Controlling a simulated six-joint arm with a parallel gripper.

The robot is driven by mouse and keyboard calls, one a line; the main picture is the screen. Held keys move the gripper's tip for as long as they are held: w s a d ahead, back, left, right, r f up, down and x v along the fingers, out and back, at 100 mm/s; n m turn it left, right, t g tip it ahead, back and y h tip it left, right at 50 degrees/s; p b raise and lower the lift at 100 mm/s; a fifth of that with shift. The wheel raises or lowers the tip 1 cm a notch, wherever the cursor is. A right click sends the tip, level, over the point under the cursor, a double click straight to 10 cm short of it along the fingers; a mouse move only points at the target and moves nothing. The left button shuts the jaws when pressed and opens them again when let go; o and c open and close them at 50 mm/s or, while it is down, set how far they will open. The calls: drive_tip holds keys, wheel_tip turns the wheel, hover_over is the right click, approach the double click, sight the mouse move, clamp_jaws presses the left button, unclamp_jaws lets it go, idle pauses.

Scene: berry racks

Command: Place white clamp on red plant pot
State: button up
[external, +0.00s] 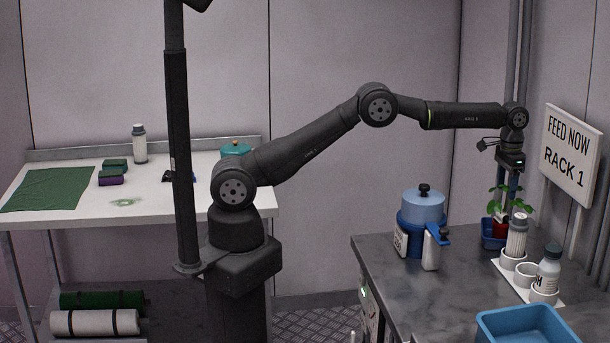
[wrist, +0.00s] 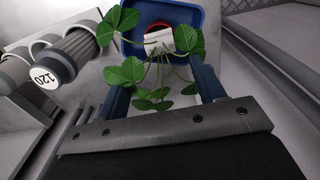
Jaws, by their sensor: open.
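The red plant pot (external: 501,228) stands in a blue tray at the back right, with a leafy green plant in it. In the wrist view, part of the red pot rim (wrist: 159,25) shows at the top. A white piece (wrist: 158,40), which looks like the white clamp, lies at the rim by the stems; leaves partly cover it. I cannot tell how firmly it sits. My gripper (wrist: 163,88) is open, pointing down over the plant. Its blue-grey fingers are apart, with stems and leaves between and below them. In the external view, my gripper (external: 511,178) is just above the leaves.
A blue tray (wrist: 212,18) surrounds the pot. Close by stands a white rack (external: 550,302) with bottles (external: 517,238). A blue-lidded cooker-like device (external: 423,208) stands left on the dark counter. A blue bin (external: 528,310) is in front, and a sign (external: 572,150) hangs at right.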

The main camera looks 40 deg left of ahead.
sight(498, 210)
drive_tip(key=shift+r, duration=2.1)
wheel_tip(498, 210, down, 12)
drive_tip(key=shift+r, duration=1.7)
